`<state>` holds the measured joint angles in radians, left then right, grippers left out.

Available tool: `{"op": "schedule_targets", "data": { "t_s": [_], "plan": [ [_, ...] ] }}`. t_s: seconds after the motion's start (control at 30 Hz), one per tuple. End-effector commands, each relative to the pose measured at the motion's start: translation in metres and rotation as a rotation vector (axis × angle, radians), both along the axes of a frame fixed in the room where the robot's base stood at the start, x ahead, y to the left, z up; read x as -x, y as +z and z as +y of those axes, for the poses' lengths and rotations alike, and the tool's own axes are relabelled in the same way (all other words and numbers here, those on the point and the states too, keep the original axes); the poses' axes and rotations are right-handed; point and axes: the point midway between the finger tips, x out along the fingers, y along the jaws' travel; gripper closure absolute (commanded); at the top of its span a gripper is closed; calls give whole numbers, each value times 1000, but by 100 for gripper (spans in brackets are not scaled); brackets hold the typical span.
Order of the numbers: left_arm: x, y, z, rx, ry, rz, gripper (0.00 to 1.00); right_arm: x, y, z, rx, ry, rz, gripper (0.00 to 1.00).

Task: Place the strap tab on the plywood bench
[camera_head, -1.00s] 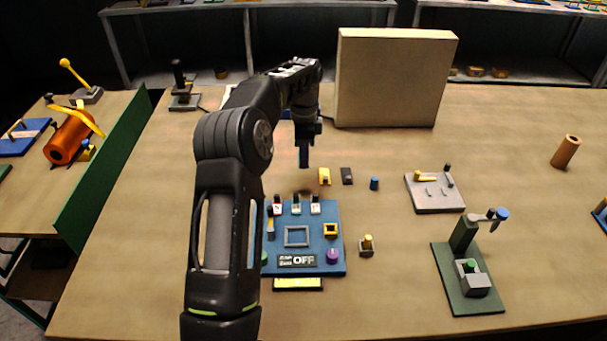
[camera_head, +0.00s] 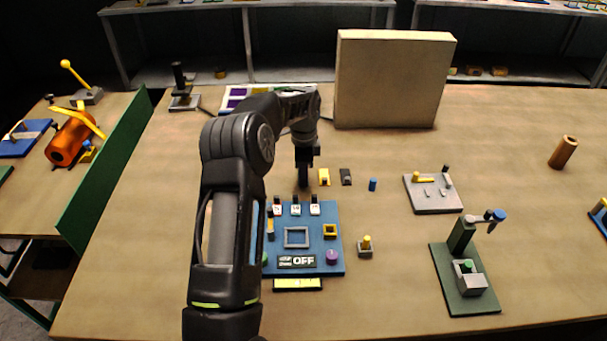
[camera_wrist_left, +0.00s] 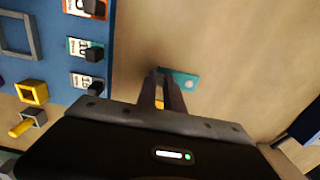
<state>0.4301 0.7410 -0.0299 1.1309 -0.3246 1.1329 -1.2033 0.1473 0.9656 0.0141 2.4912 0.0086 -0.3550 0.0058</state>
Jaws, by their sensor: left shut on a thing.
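My left gripper (camera_head: 303,184) points down just behind the blue panel, low over the plywood bench (camera_head: 480,130). In the left wrist view the gripper (camera_wrist_left: 162,80) is shut on a small flat teal piece with a pale round spot, which I take as the strap tab (camera_wrist_left: 187,80). The tab sticks out to the right of the fingertips there and is partly hidden by them. I cannot tell whether it touches the bench. In the head view the tab is not distinguishable. My right gripper is not in view.
The blue panel (camera_head: 328,214) with switches and an OFF display lies just in front. A yellow block (camera_head: 324,177), a dark block (camera_head: 346,177) and a blue peg (camera_head: 373,184) stand close to the right. A tall beige box (camera_head: 392,80) stands behind.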

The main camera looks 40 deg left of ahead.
Motion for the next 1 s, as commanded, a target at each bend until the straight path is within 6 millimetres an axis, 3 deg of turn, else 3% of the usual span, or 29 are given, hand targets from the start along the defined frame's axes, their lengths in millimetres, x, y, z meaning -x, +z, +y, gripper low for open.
{"op": "schedule_targets", "data": {
  "t_s": [0.2,0.23,0.5,0.77,1.0],
  "plan": [
    [0,-4,0,0,0,0,100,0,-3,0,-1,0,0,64],
    [0,-4,0,0,0,0,88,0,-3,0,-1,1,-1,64],
    [0,-3,0,0,0,0,67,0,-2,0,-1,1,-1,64],
    [0,-1,0,0,0,0,67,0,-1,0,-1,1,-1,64],
    [-1,17,1,-1,1,-2,67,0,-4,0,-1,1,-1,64]
  ]
}}
